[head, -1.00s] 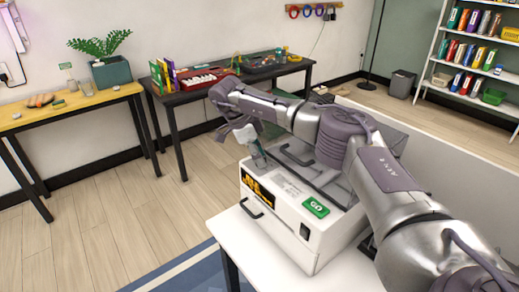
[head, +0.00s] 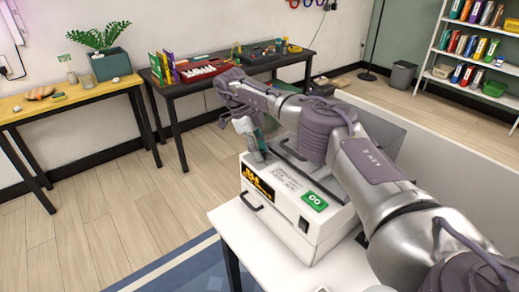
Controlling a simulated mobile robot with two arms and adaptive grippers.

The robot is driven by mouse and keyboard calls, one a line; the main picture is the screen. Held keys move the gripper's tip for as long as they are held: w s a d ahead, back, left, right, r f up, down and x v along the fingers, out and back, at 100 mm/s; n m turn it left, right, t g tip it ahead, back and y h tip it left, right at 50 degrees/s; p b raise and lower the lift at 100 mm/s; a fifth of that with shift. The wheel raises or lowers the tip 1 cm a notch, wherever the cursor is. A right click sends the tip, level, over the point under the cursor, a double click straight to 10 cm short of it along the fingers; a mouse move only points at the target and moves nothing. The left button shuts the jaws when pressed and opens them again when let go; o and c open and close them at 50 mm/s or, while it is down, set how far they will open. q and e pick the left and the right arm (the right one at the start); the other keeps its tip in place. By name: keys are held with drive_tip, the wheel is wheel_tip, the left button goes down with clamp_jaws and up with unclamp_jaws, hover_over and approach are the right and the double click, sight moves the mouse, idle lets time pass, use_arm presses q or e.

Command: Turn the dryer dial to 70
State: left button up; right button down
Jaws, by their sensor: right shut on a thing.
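The dryer (head: 290,232) is a white box machine on a white table, with a black and yellow label on its front. On its top is a green panel (head: 314,200) with white characters that I cannot read surely. My right gripper (head: 256,151) points down at the far left corner of the dryer's top. Its fingers are shut on the dryer dial, which they hide, so its setting cannot be read. My left gripper is not in view.
The white table (head: 262,262) has little bare room around the dryer. A low pale partition (head: 450,160) stands behind it. A dark table (head: 195,112) with a red keyboard and a yellow table (head: 95,94) with a plant stand farther back. A shelf (head: 428,75) is at the right.

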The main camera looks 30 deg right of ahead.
drive_tip(key=c, duration=0.8)
unclamp_jaws()
drive_tip(key=shift+r, duration=0.1)
drive_tip(key=v, duration=0.6)
drive_tip(key=shift+w+a+r, duration=0.1)
drive_tip(key=shift+a, duration=0.05)
drive_tip(key=shift+w+r, duration=0.15)
drive_tip(key=shift+r, duration=0.4)
drive_tip(key=shift+f, duration=0.1)
